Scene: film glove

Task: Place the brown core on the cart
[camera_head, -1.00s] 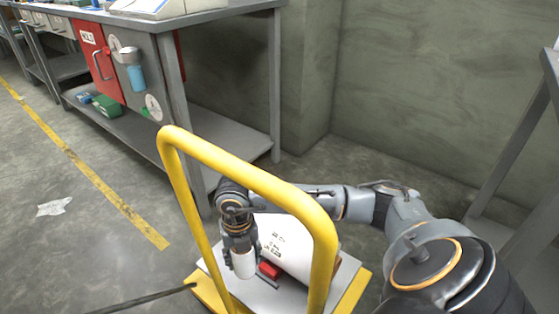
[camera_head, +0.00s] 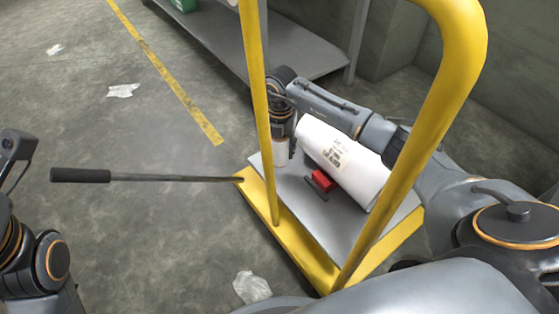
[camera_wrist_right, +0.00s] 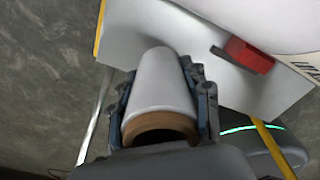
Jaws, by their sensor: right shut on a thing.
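The core (camera_wrist_right: 160,134) is a short roll with a pale outside and a brown ring at its near end in the right wrist view. My right gripper (camera_wrist_right: 163,78) is shut around it, one finger on each side. In the head view the gripper (camera_head: 281,132) points down at the cart's far left corner, with the core's pale side (camera_head: 281,154) below it. I cannot tell whether the core touches the platform. The cart (camera_head: 333,222) has a grey platform, yellow edges and a tall yellow handle. Part of my left arm shows at the left edge; its gripper's opening is unclear.
A large white labelled roll (camera_head: 345,163) lies on the platform, beside a small red object (camera_head: 321,178). A rod with a black grip (camera_head: 80,175) sticks out left of the cart. A grey bench shelf (camera_head: 300,62) stands behind. The floor at left is mostly clear.

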